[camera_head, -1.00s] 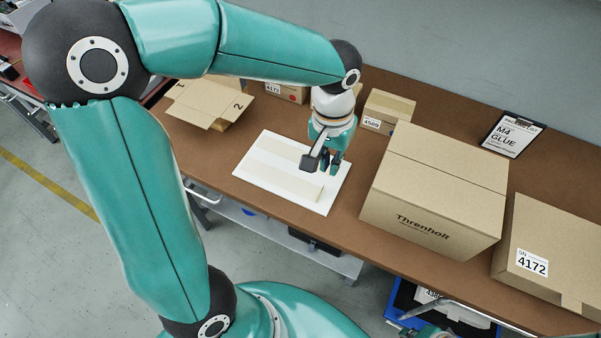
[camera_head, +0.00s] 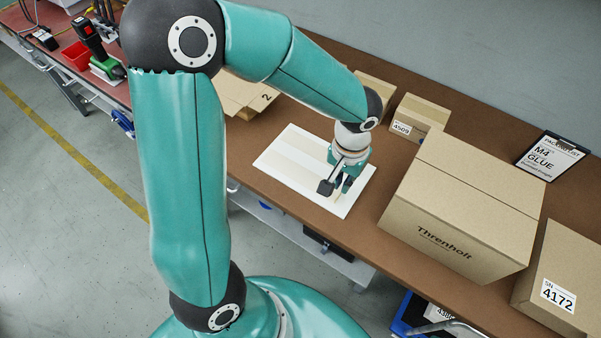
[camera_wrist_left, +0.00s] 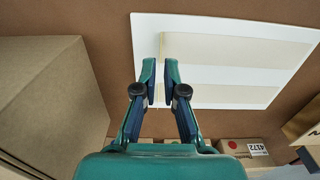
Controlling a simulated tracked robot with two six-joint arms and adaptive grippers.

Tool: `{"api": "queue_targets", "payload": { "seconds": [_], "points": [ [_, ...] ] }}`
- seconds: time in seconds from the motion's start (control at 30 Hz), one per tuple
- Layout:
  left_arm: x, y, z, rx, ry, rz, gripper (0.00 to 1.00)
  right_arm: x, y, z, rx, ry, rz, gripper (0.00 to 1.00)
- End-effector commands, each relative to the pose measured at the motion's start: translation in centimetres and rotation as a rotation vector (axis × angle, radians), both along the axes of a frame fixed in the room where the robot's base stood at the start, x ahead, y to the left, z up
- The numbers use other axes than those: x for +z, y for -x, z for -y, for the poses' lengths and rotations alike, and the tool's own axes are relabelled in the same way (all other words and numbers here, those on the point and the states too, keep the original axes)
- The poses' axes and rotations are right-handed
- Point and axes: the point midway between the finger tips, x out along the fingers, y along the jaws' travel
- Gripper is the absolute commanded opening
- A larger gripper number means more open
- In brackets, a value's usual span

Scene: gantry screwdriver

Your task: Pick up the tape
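Two pale cream tape strips lie side by side on a white board (camera_head: 285,138) on the brown table. In the head view, the near strip (camera_head: 292,172) runs towards my left gripper (camera_head: 338,187), which hangs over the right part of the board. In the left wrist view, the fingers (camera_wrist_left: 160,72) are a little apart, at the left end of the nearer strip (camera_wrist_left: 230,76). The farther strip (camera_wrist_left: 230,45) lies beyond. I see no tape gripped; whether the fingertips touch the board is unclear. My right gripper is not in view.
A large Threnholt box (camera_head: 460,215) stands right of the board, with the 4172 box (camera_head: 565,285) beyond it. A small 4509 box (camera_head: 420,118) and a clipboard (camera_head: 548,157) are at the back. An open carton (camera_head: 240,95) lies to the left.

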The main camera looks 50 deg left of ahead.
Motion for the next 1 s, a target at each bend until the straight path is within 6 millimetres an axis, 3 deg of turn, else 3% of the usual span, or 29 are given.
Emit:
{"api": "queue_targets", "payload": {
  "seconds": [0.23,0.37,0.6,0.7,1.0],
  "points": [
    [-3.6,0.1,-0.1,-0.002,-0.001,-0.006,0.09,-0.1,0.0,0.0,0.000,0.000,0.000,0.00],
    [-4.6,0.0,-0.1,-0.002,0.000,-0.003,0.09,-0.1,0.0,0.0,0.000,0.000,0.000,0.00],
    [-4.8,0.0,-0.1,-0.002,0.000,-0.001,0.09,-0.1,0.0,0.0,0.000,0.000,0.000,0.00],
    [-4.7,0.0,-0.1,-0.002,0.000,-0.002,0.00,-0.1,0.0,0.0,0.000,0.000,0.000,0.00],
    [-4.7,0.0,-0.1,-0.002,0.000,-0.001,0.00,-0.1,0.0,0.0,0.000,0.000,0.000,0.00]
  ]
}}
